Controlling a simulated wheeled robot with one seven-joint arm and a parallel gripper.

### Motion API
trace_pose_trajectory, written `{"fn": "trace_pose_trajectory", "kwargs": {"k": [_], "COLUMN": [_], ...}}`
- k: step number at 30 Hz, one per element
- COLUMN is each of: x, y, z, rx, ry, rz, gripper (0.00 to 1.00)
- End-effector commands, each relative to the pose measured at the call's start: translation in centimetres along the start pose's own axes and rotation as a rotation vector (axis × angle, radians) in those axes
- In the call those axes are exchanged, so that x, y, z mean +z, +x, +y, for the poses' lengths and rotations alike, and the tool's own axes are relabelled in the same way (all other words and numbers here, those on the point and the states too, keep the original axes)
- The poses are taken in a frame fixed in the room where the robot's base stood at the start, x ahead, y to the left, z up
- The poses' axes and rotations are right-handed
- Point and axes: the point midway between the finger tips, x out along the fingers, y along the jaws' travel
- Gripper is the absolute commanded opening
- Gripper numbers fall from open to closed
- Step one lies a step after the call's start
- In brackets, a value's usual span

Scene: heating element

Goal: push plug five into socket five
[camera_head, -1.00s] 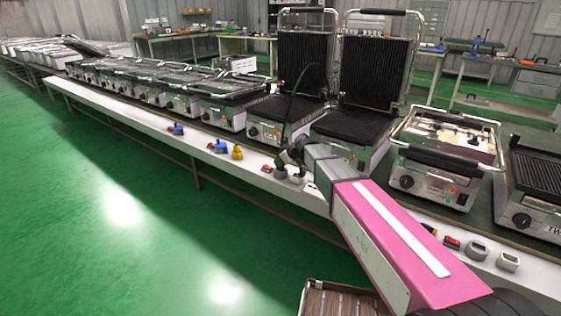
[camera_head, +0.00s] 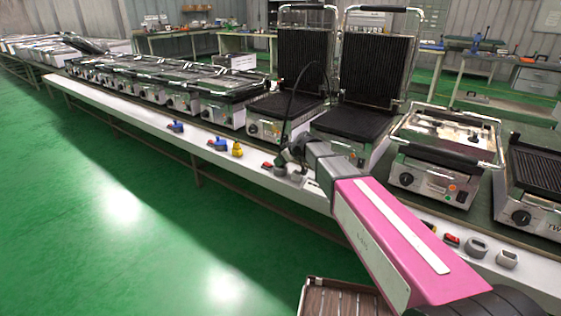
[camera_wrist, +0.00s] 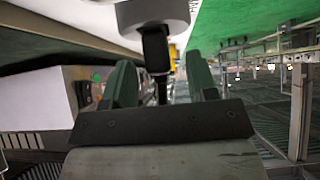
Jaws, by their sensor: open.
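A black plug (camera_wrist: 156,50) with a dark cable stands between the two green fingers of my open gripper (camera_wrist: 162,85) in the wrist view. Gaps show on both sides of it. Its far end meets a round grey socket housing (camera_wrist: 178,10) at the top edge; how deep it sits I cannot tell. In the head view my dark gripper (camera_head: 293,154) is at the white ledge (camera_head: 110,114), beside a grey socket (camera_head: 280,170) and a pale socket (camera_head: 297,176). A black cable (camera_head: 290,100) arches up behind it. No number is readable on plug or sockets.
Contact grills line the table behind the ledge, two with raised lids (camera_head: 302,62). Blue plugs (camera_head: 217,144) and a yellow plug (camera_head: 237,149) are to the left. A red switch (camera_head: 451,240) and more grey sockets (camera_head: 476,247) are to the right.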

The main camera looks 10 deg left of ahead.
Motion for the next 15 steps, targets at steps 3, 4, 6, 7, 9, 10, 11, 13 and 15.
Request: {"fn": "trace_pose_trajectory", "kwargs": {"k": [3, 4, 6, 7, 9, 10, 11, 13, 15], "x": [0.1, 0.1, 0.1, 0.1, 0.1, 0.1, 0.1, 0.1, 0.1], "y": [-2.4, -3.0, -4.3, -4.9, -6.1, -6.7, -7.1, -8.0, -8.7], "z": [-0.1, -0.1, -0.2, -0.2, -0.1, -0.1, -0.1, -0.1, -0.1], "rx": [0.003, 0.003, 0.002, 0.003, 0.003, 0.003, 0.003, 0.003, 0.002], "ry": [0.000, 0.000, 0.000, 0.000, 0.000, 0.000, 0.000, 0.000, 0.000], "rz": [0.002, 0.002, 0.001, 0.001, 0.002, 0.001, 0.001, 0.001, 0.001], "gripper": [0.53, 0.53, 0.53, 0.53, 0.53, 0.53, 0.53, 0.53, 0.53]}}
